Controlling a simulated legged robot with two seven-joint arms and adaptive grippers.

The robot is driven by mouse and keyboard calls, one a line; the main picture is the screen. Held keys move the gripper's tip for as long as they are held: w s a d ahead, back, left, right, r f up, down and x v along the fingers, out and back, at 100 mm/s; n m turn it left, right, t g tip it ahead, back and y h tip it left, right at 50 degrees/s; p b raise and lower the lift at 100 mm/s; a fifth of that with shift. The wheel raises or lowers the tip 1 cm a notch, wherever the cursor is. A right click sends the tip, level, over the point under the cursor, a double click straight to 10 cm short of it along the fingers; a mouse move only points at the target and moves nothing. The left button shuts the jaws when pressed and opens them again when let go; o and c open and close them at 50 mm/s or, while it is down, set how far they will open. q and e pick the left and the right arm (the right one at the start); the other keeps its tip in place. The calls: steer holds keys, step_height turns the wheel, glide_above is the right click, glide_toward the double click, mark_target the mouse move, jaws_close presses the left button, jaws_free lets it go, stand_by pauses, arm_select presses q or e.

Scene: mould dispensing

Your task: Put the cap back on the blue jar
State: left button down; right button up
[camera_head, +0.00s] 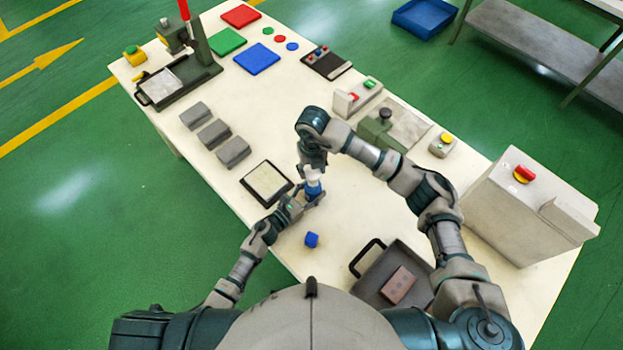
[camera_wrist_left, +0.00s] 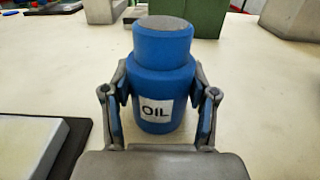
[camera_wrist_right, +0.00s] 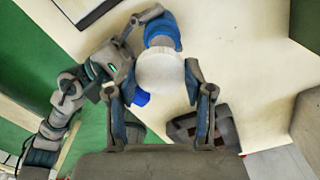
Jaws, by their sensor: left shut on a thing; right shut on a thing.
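The blue jar (camera_wrist_left: 165,85), labelled OIL, stands upright between my left gripper's fingers (camera_wrist_left: 160,110), which are shut on its body. Its narrower upper part has a flat grey top. In the head view the jar (camera_head: 313,189) is held by my left gripper (camera_head: 306,197). My right gripper (camera_wrist_right: 158,100) is shut on a white rounded object (camera_wrist_right: 160,72). In the head view that white object (camera_head: 311,173) is just above the jar; I cannot tell whether they touch. A small blue piece (camera_head: 312,240), possibly the cap, lies on the table nearer me. It also shows in the right wrist view (camera_wrist_right: 140,97).
A framed pale plate (camera_head: 266,183) and several grey blocks (camera_head: 214,134) lie to the left. A dark tray with a handle (camera_head: 378,273) stands at the front right. A green machine (camera_head: 378,128) is behind my right arm. Table around the small blue piece is clear.

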mark_target(313, 190)
step_height(313, 190, down, 2)
steer(key=shift+w+f, duration=0.1)
steer(key=shift+f, duration=0.1)
steer(key=shift+a+f, duration=0.1)
steer(key=shift+f, duration=0.05)
steer(key=shift+a, duration=0.3)
steer(key=shift+d, duration=0.15)
steer(key=shift+d+f, duration=0.2)
steer(key=shift+f, duration=0.65)
steer(key=shift+a, duration=0.1)
steer(key=shift+a, duration=0.15)
